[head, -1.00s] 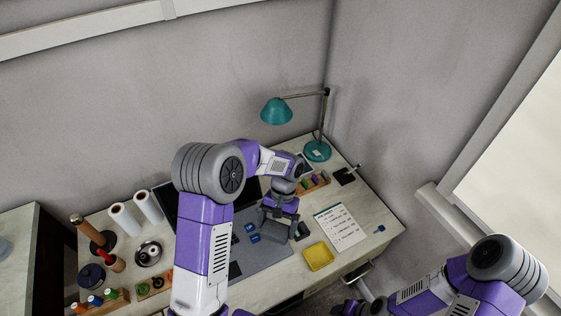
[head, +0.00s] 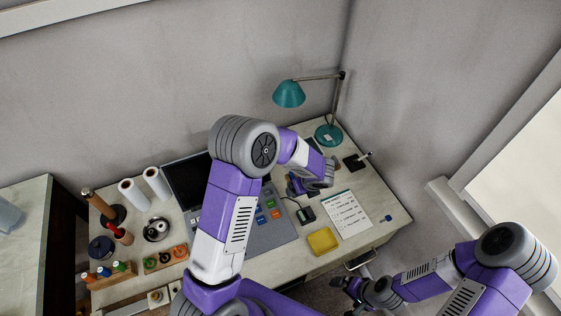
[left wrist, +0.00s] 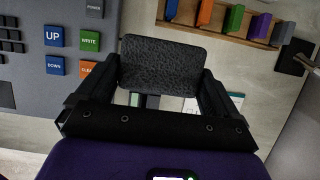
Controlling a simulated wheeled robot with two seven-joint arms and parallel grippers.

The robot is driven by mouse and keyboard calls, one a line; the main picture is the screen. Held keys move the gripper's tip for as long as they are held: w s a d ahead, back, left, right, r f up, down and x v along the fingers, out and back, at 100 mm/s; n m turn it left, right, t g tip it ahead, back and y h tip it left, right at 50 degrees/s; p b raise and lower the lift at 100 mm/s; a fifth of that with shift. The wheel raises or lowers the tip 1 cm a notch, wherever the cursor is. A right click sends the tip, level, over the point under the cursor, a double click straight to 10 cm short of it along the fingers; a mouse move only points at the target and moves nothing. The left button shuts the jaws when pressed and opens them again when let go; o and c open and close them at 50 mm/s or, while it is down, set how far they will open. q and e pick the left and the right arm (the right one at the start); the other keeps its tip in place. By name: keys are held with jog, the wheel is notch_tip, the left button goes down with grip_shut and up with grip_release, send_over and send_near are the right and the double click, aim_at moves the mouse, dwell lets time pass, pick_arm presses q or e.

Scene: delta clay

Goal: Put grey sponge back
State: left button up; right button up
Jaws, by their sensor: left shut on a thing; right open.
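The grey sponge (left wrist: 160,65) is a dark, rough-textured block in the left wrist view. My left gripper (left wrist: 158,88) is shut on it, with one finger at each side. In the head view my left gripper (head: 312,186) is over the right part of the desk, beyond the checklist sheet; the sponge is hidden there by the gripper and arm. My right gripper (head: 352,294) is open and empty, low in front of the desk edge.
A grey console with coloured buttons (head: 265,232) lies left of my left gripper. A wooden rack of coloured blocks (left wrist: 228,36) is near it. A yellow tray (head: 323,241), a checklist (head: 346,214), a small black device (head: 306,214) and a teal lamp (head: 290,94) are around.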

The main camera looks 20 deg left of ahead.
pick_arm(q)
jog(key=w+a+f, duration=0.1)
jog(key=w+a, duration=0.2)
jog(key=a, duration=0.1)
jog(key=w+a, duration=0.4)
jog(key=w+a+f, duration=0.1)
jog(key=w+a, duration=0.3)
jog(key=a, duration=0.1)
jog(key=shift+w+f, duration=0.25)
jog(key=shift+f, duration=0.05)
notch_tip(320, 180, down, 4)
jog(key=shift+a+f, duration=0.15)
jog(key=shift+w, duration=0.2)
jog(key=shift+f+b, duration=0.1)
jog(key=shift+b, duration=0.2)
